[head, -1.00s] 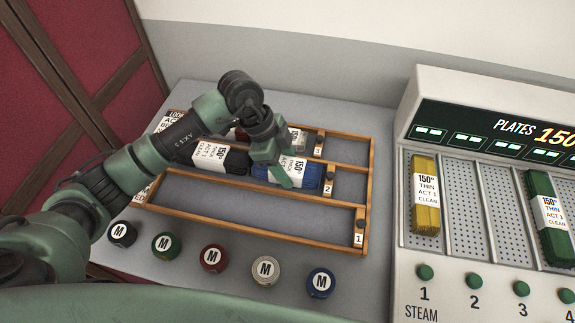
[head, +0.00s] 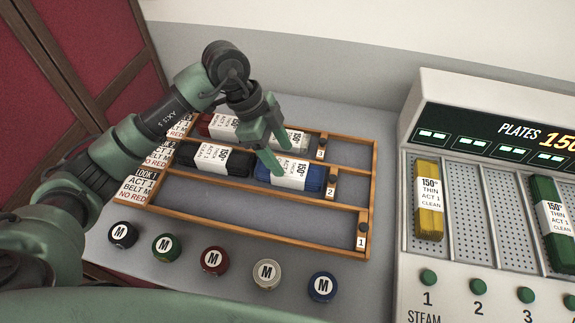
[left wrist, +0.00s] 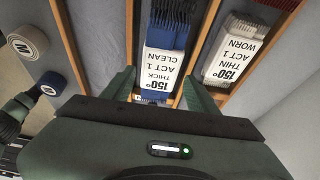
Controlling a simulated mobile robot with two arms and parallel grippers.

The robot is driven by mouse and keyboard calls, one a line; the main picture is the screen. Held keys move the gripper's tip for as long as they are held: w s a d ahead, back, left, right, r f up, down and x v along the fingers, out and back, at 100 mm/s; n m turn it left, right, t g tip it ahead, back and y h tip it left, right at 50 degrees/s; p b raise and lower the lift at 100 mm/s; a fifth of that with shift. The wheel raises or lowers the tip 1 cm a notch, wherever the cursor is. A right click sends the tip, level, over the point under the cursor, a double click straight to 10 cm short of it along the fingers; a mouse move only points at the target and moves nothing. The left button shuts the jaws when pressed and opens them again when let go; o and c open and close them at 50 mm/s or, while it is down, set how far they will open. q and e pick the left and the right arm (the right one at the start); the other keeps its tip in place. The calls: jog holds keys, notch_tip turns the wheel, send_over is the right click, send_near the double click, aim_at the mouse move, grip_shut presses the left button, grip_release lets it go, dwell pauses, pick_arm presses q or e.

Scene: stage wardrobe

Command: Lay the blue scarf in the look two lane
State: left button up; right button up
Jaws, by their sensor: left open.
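The blue scarf (head: 306,177), with a white label band, lies in the middle lane of the wooden rack (head: 372,190), the lane marked 2. A black scarf (head: 200,160) lies to its left in the same lane. My left gripper (head: 276,156) is open and empty, just above and behind the blue scarf's left part. In the left wrist view the blue scarf (left wrist: 166,38) lies ahead between the open fingers, its near end close to them. Contact cannot be told.
Back lane 3 holds a red scarf (head: 217,127) and a grey one (head: 290,138). Front lane 1 (head: 260,205) is empty. Several M-marked round pieces stand along the front. The steam plate unit (head: 400,250) is at right, holding yellow and green scarves.

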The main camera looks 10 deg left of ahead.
pick_arm(q)
jog(key=v, duration=0.5)
jog(key=shift+a+r, duration=0.1)
jog(key=shift+r, duration=0.2)
